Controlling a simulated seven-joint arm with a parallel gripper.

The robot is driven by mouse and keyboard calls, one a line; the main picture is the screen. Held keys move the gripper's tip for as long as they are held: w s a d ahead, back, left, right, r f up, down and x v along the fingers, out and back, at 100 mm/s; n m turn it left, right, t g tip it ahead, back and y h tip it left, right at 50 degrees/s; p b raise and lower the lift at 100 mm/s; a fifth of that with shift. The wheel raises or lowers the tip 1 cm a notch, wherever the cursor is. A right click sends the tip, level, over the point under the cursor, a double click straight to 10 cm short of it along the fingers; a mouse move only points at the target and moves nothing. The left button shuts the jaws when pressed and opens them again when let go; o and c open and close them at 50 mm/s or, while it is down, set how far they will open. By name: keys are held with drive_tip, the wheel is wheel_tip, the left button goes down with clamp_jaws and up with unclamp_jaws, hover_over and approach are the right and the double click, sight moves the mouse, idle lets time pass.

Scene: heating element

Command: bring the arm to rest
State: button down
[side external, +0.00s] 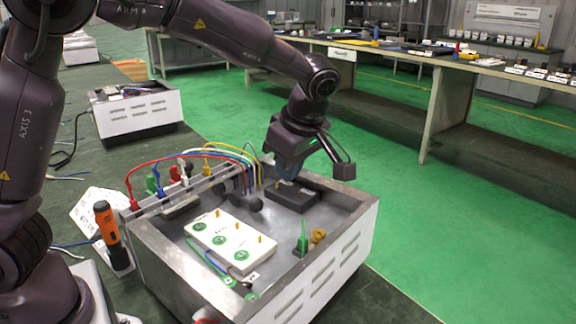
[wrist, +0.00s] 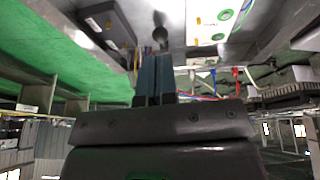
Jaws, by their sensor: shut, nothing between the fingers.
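My gripper (side external: 285,173) is over the far part of the open metal box (side external: 340,215), close above or beside a black block (side external: 292,196). The side view does not show whether it touches the block. In the wrist view the two blue-grey fingers (wrist: 156,72) lie side by side, shut, with nothing between them. The black block (wrist: 108,22) is at the upper left there, and a white panel with green discs (wrist: 208,20) is at the upper right. A dark rounded knob (wrist: 160,36) shows just beyond the fingertips.
Coloured cables (side external: 210,150) arch from the box's left rim beside my gripper. A white terminal panel (side external: 230,242), a green plug (side external: 302,238) and a brass ring (side external: 318,236) are inside the box. An orange screwdriver (side external: 107,222) stands left of it. Open air lies above the box's right side.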

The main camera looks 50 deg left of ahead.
drive_tip(key=s+a+r+m+t+h, duration=0.1)
drive_tip(key=s+r+m+t+h, duration=0.1)
drive_tip(key=s+m, duration=0.8)
drive_tip(key=s+a+r+m+t+h, duration=0.1)
drive_tip(key=s+r+m, duration=0.4)
drive_tip(key=s+m, duration=0.5)
drive_tip(key=shift+s+a+m+t+h, duration=0.25)
drive_tip(key=shift+t+h, duration=0.35)
drive_tip(key=shift+t, duration=0.8)
drive_tip(key=shift+d, duration=0.1)
